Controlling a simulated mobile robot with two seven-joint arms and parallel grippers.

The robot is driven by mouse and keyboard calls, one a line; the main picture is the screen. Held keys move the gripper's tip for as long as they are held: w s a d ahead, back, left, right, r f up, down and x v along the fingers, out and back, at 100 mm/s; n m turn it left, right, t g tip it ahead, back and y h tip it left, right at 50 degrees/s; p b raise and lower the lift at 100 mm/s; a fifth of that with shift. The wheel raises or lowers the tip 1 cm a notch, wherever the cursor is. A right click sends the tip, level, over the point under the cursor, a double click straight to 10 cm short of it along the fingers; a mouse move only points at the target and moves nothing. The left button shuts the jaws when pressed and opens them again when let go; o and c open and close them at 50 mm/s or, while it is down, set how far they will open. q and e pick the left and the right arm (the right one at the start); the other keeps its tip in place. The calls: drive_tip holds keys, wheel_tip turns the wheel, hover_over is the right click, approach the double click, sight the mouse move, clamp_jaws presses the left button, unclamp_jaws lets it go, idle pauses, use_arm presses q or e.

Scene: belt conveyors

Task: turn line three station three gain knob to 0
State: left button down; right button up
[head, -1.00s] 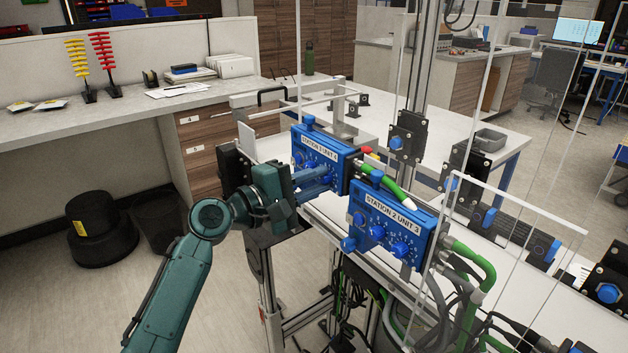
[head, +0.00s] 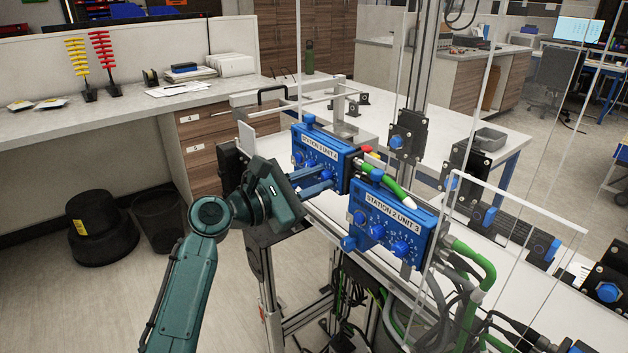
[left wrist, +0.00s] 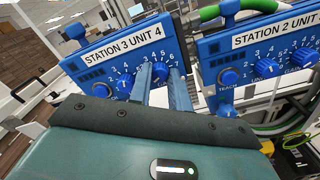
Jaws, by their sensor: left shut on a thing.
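The blue station 3 control box (head: 322,150), labelled "STATION 3 UNIT 4" in the left wrist view (left wrist: 115,45), stands on the conveyor rail. Its face has a button and two dial knobs with printed numbers. My left gripper (head: 328,182) reaches its lower right face. In the left wrist view its two blue fingers (left wrist: 160,76) are shut on the right-hand knob (left wrist: 161,72), one on each side. The other knob (left wrist: 124,84) sits just left of the fingers. The held knob's pointer setting is too small to read. My right gripper is out of view.
A second blue box (head: 388,223), marked "STATION 2 UNIT 3", stands close to the right, with its own knobs. Green cables (head: 398,190) and clear guard panels are near. Open floor lies left of the conveyor, with a black bin (head: 160,220).

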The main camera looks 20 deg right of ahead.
use_arm(q)
drive_tip(key=shift+r+n, duration=0.1)
drive_tip(key=shift+n, duration=0.3)
drive_tip(key=c, duration=1.3)
unclamp_jaws()
drive_tip(key=shift+a, duration=0.1)
drive_tip(key=b+v, duration=0.2)
drive_tip(key=v, duration=1.1)
